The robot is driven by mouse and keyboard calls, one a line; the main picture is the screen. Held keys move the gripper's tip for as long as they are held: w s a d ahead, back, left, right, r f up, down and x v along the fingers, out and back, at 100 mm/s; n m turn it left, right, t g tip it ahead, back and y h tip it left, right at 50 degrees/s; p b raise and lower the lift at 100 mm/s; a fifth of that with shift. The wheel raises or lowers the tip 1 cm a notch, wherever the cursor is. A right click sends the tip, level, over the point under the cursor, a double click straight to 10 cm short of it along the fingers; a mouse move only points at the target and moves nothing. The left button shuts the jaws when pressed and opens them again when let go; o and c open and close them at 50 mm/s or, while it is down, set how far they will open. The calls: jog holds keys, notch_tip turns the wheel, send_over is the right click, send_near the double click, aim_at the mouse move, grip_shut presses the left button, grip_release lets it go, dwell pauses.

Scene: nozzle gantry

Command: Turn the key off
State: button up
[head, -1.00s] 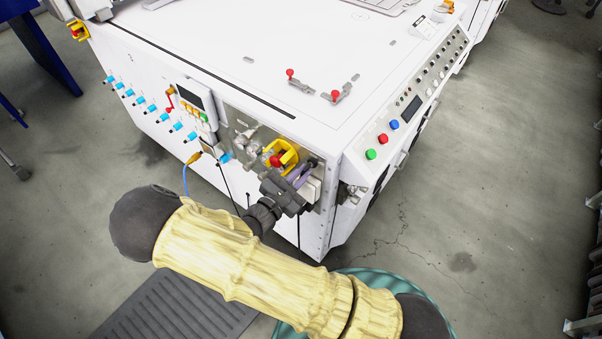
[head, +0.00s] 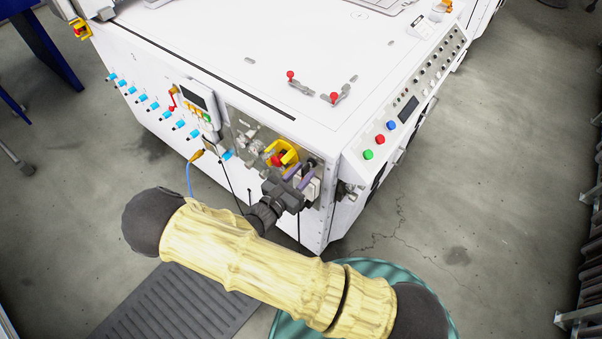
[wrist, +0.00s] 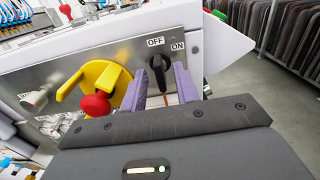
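The key (wrist: 159,70) is a black switch handle on the steel panel, between the printed words OFF and ON. It stands nearly upright in the wrist view, its top leaning slightly towards OFF; I cannot tell its exact setting. My gripper (wrist: 161,78) is open, with one purple finger on each side of the key. Gaps show between the key and both fingers, so it does not look gripped. In the head view, my gripper (head: 299,177) is at the panel near the cabinet's front corner. The key is mostly hidden there behind the fingers.
A yellow guard (wrist: 92,84) with a red button (wrist: 96,105) sits just left of the fingers. Metal fittings (head: 247,138) are further left. The white cabinet (head: 245,60) has a slanted button console on its right side. Open floor lies right of it.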

jog(key=b+v, duration=0.1)
jog(key=v, duration=1.6)
jog(key=shift+s, duration=0.2)
jog(key=shift+a, duration=0.15)
jog(key=d+r+m+g+y+p, duration=0.1)
jog(key=d+r+m+g+p, duration=0.2)
jog(key=d+r+m+g, duration=0.35)
jog(key=d+r+m+g+y+p, duration=0.1)
jog(key=d+r+m+g+p, duration=0.2)
jog(key=d+m+g, duration=0.55)
jog(key=w+d+r+m+t+y+p, duration=0.1)
jog(key=d+r+m+y, duration=0.3)
jog(key=r, duration=0.4)
jog(key=w+d+r+m+t+y+p, duration=0.1)
jog(key=d+r+m+y+p, duration=0.3)
jog(key=r+m, duration=0.5)
jog(key=shift+d+m+t+y+p, duration=0.35)
jog(key=shift+d+t+y, duration=0.25)
jog(key=shift+d, duration=0.6)
jog(key=shift+w, duration=0.15)
